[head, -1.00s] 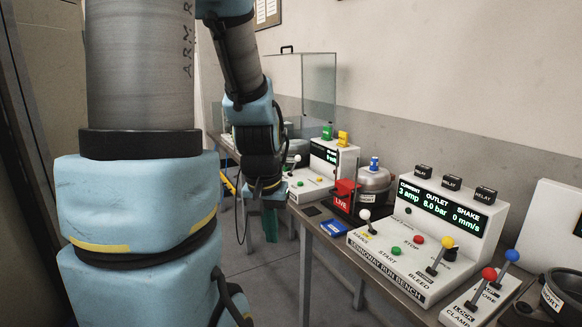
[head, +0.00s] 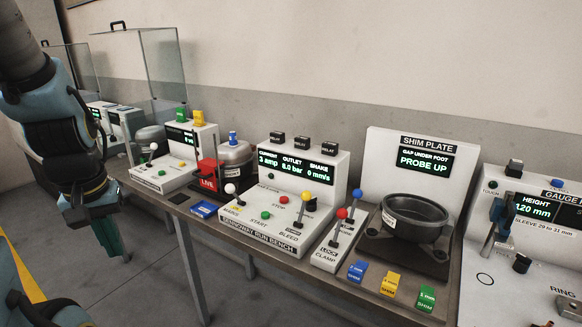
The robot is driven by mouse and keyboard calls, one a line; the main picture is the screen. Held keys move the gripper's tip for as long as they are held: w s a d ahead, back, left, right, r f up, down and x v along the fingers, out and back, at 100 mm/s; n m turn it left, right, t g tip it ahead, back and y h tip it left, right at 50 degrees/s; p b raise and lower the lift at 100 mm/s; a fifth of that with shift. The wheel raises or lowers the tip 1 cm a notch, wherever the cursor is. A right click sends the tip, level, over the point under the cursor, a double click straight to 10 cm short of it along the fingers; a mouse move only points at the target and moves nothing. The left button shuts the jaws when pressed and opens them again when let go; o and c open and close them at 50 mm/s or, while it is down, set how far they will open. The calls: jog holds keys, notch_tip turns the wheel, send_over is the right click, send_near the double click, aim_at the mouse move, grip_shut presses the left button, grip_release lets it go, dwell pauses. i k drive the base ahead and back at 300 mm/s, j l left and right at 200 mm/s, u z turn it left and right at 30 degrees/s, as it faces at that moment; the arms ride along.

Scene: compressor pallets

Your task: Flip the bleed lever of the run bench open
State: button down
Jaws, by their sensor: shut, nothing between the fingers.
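The run bench (head: 270,233) is a white sloped console in the middle of the head view. Its display (head: 297,167) shows current, outlet pressure and shake, with 3 amp and 0 mm/s. The bleed lever (head: 303,204) has a yellow knob and stands at the bench's right side, above the word BLEED. It leans slightly to the right in the picture. My gripper (head: 112,245) hangs at the left, in front of the table edge and well apart from the lever. Its green fingers point down and are shut and empty.
A white-knobbed lever (head: 231,194) stands at the bench's left. Red and blue levers (head: 338,225) stand on a clamp unit close at the right. A red LIVE block (head: 207,178) and a lidded pot (head: 235,158) are behind left. Floor in front of the table is clear.

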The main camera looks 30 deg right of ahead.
aim_at(307, 195)
jog(key=z, duration=1)
